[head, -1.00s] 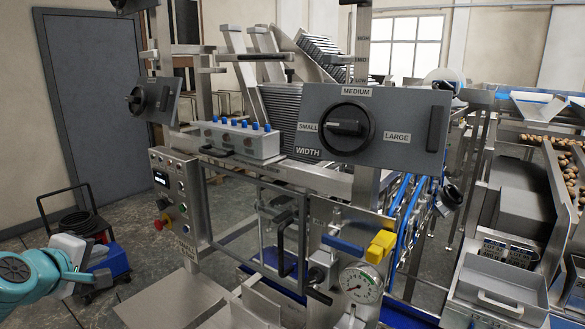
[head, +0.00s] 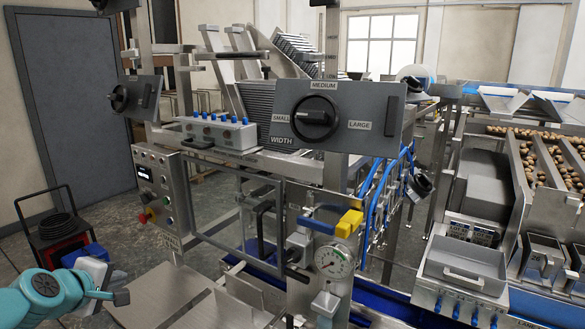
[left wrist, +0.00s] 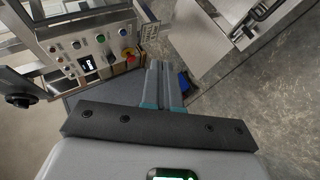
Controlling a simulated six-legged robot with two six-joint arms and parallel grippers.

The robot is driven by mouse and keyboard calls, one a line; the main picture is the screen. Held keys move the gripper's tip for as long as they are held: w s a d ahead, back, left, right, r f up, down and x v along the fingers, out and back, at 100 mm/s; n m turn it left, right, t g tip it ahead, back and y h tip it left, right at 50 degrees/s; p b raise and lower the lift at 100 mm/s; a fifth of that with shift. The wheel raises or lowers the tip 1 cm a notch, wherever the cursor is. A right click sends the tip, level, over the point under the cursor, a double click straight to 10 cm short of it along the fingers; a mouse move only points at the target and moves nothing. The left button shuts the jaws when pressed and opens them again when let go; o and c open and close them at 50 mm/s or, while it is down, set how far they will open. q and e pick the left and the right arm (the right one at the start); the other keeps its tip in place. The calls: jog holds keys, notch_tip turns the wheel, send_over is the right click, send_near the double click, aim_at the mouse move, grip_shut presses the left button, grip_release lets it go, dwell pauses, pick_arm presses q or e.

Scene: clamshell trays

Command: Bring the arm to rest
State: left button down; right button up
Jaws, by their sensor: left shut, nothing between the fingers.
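My left gripper (head: 118,297) comes in at the lower left of the head view, in front of the machine and apart from it. In the left wrist view its two fingers (left wrist: 164,88) lie close together, shut, with nothing between them. They point toward the floor beside the machine's control panel (left wrist: 95,55). That panel also shows in the head view (head: 160,195), with a red emergency knob (head: 148,215) and a small lit display. My right gripper is not in view.
The width dial panel (head: 335,117) stands on the machine's frame, its knob between SMALL and LARGE. A yellow-and-blue handle (head: 348,223) sits above a round gauge (head: 333,258). A conveyor with brown round items (head: 545,150) is at right. A cart (head: 60,235) stands on the floor at left.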

pick_arm(q)
jog(key=s+d+f+m+g+h, duration=0.25)
jog(key=d+f, duration=0.55)
jog(key=f, duration=0.5)
jog(key=s+d+f+m+g+h, duration=0.15)
jog(key=d+f+g, duration=0.25)
jog(key=d+f, duration=0.65)
jog(key=s+d+f+m+g, duration=0.1)
jog(key=s+d+f+m, duration=0.2)
jog(key=s+f, duration=0.2)
jog(key=s+d+f+m+g, duration=0.2)
jog(key=s+f, duration=0.4)
jog(key=s, duration=0.4)
jog(key=s+d+f+m+g+h, duration=0.1)
jog(key=s+d+f+m, duration=0.4)
jog(key=s+f, duration=0.1)
jog(key=shift+s+d+f, duration=0.15)
jog(key=shift+s+d, duration=0.25)
jog(key=shift+s, duration=0.25)
jog(key=shift+w+g, duration=0.15)
jog(key=shift+g, duration=0.1)
